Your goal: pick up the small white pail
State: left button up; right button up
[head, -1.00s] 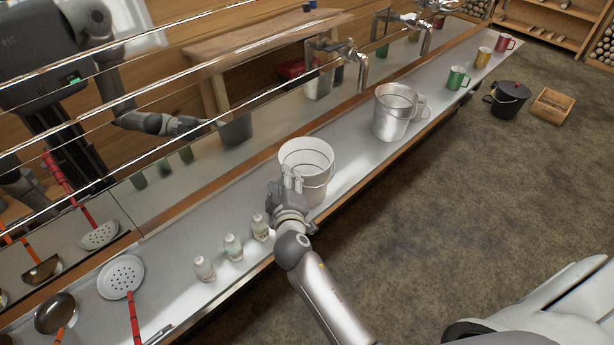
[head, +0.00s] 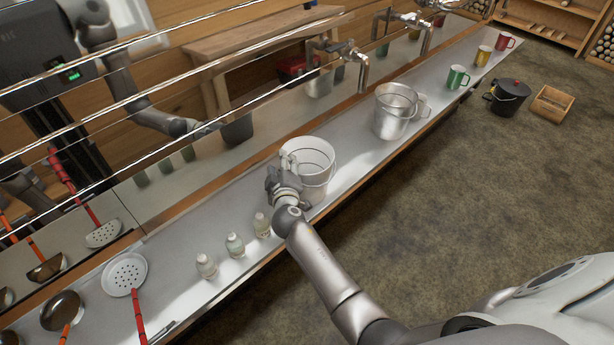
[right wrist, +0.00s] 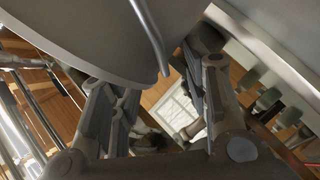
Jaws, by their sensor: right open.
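The right gripper's two fingers (right wrist: 155,85) are spread apart there. I cannot tell whether they touch the pail. My left gripper is not in view.
Several small bottles (head: 235,246) stand left of the pail, near the counter's front edge. Skimmers and ladles lie at the lower left. A mirrored panel (head: 190,170) runs behind the counter.

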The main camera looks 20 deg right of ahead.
jog(key=c, duration=0.9)
grip_shut()
jog(key=shift+r, duration=0.15)
